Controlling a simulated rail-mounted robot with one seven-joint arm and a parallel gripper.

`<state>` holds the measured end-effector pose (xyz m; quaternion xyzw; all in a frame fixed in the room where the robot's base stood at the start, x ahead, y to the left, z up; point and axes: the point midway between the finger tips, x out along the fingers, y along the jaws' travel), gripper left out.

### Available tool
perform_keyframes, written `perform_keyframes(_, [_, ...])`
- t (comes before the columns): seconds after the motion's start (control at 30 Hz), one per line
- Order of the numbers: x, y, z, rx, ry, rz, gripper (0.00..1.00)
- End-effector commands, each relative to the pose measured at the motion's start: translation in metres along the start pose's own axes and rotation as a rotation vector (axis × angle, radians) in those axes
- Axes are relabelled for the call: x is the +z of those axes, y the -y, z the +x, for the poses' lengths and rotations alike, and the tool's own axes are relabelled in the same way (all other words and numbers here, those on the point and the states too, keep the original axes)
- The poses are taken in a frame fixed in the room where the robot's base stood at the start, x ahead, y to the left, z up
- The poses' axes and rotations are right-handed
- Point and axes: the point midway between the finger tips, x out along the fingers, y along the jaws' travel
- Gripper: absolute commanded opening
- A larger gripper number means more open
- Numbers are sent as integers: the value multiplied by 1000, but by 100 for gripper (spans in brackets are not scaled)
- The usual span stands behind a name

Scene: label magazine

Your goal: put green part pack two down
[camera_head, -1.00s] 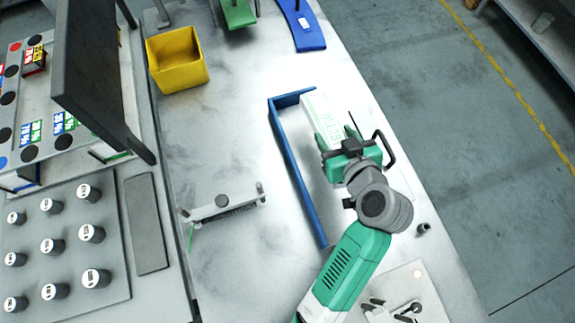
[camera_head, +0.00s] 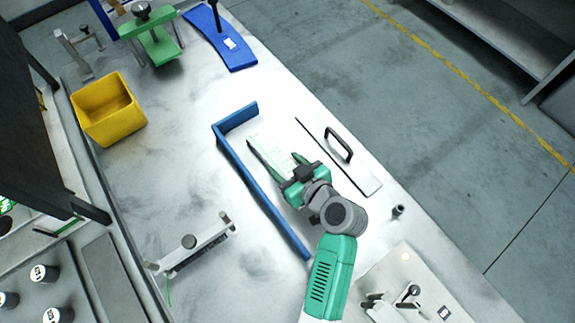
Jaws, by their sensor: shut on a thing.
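My gripper (camera_head: 283,163) is in the middle of the head view, its green fingers on either side of a white pack with green print, green part pack two (camera_head: 268,140). The gripper is shut on this pack. The pack is just inside the corner of a blue L-shaped stop (camera_head: 262,194) on the white table. I cannot tell whether the pack touches the table or the blue stop. My gripper hides the near end of the pack.
A flat plate with a black handle (camera_head: 338,146) lies to the right of my gripper. A yellow bin (camera_head: 108,112) stands at the left. A metal bracket (camera_head: 192,248) stands left of the blue stop. A small dark cylinder (camera_head: 398,210) is at the right table edge.

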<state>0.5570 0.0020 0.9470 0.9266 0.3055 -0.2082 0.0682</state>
Motion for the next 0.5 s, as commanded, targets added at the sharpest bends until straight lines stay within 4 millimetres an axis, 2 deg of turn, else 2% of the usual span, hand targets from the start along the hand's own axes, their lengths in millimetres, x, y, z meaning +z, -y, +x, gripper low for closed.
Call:
perform_keyframes(0.27, [2, 0, 1, 0, -1, -2, 18])
perform_keyframes(0.3, [1, 0, 1, 0, 0, -2, 61])
perform_keyframes(0.37, [1, 0, 1, 0, 0, -2, 73])
perform_keyframes(0.5, [1, 0, 0, 0, 0, -2, 75])
